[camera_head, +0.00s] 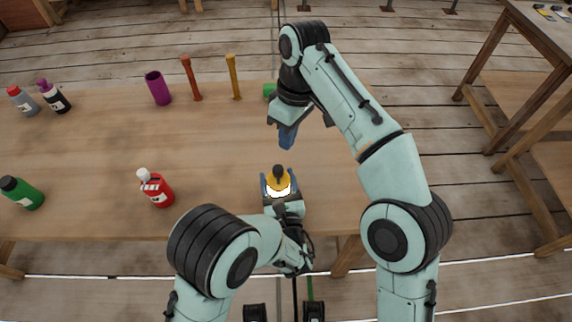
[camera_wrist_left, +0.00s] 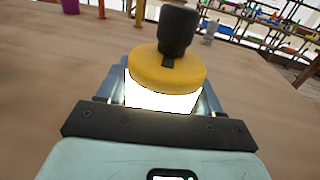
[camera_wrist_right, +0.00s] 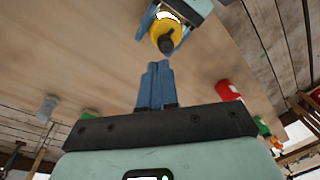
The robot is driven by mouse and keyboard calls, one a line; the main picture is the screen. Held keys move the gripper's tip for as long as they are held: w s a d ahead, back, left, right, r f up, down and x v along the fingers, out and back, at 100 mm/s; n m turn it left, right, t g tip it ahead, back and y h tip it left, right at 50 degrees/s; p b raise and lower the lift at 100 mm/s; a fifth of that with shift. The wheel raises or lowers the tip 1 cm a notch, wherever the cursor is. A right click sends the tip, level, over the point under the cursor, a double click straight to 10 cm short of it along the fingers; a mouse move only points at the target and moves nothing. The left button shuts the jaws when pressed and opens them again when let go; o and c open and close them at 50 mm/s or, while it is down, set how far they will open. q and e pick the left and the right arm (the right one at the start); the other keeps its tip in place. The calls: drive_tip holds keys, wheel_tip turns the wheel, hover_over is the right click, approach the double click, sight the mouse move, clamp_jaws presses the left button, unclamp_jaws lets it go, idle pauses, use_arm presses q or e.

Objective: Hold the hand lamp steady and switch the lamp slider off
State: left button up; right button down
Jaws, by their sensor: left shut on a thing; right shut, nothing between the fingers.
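The hand lamp (camera_head: 278,184) has a yellow collar, a dark knob-like end and a bright glowing white body. My left gripper (camera_head: 279,190) is shut around the lamp's white body near the table's front edge. In the left wrist view the lamp (camera_wrist_left: 166,72) sits between the blue fingers, with its dark end pointing up and away. My right gripper (camera_head: 286,140) is shut and empty, beyond the lamp and apart from it. In the right wrist view its closed blue fingers (camera_wrist_right: 155,86) point toward the lamp (camera_wrist_right: 165,35).
On the wooden table (camera_head: 100,150) stand a red bottle (camera_head: 156,188), a green bottle (camera_head: 22,193), a purple cup (camera_head: 158,88), an orange post (camera_head: 191,78) and a yellow post (camera_head: 233,77). A green thing (camera_head: 269,91) is partly hidden behind my right gripper. The table's middle is clear.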

sight(278, 171)
drive_tip(key=w+d+y, duration=0.4)
drive_tip(key=d+y, duration=0.2)
drive_tip(key=d, duration=0.4)
drive_tip(key=shift+w+f, duration=0.25)
drive_tip(key=shift+f, duration=0.15)
drive_tip(key=s+a+f, duration=0.3)
drive_tip(key=a+f, duration=0.5)
drive_tip(key=shift+s+a, duration=0.3)
drive_tip(key=shift+a, duration=0.05)
